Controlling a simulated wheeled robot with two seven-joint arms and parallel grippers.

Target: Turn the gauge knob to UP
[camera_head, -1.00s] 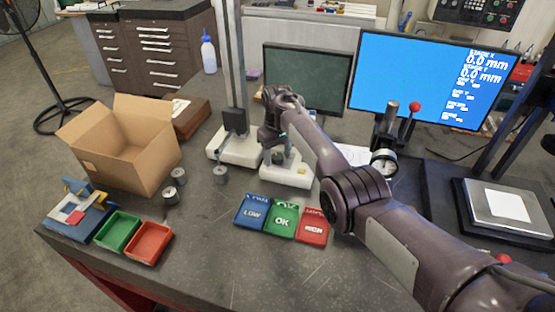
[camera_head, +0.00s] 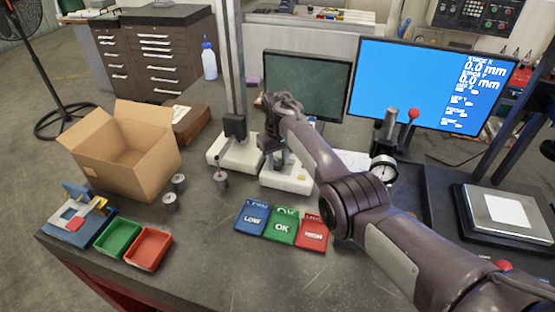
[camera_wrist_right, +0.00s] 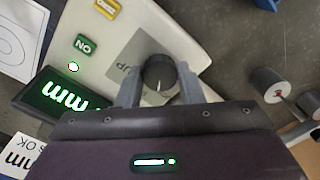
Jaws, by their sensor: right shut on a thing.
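The gauge knob (camera_wrist_right: 159,73) is a dark round knob with a pale pointer line, on the light top of the gauge base (camera_wrist_right: 200,28) in the right wrist view. The line points toward the bottom of that view. My right gripper (camera_wrist_right: 160,85) has a finger on each side of the knob and is shut on it. In the head view the right gripper (camera_head: 277,160) is over the white gauge base (camera_head: 290,180), and the arm hides the knob there. My left gripper is not in view.
Several grey cylinders, one being (camera_head: 221,180), stand left of the base. A dial gauge (camera_head: 383,168) stands right of my arm. A cardboard box (camera_head: 125,155) is at left.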

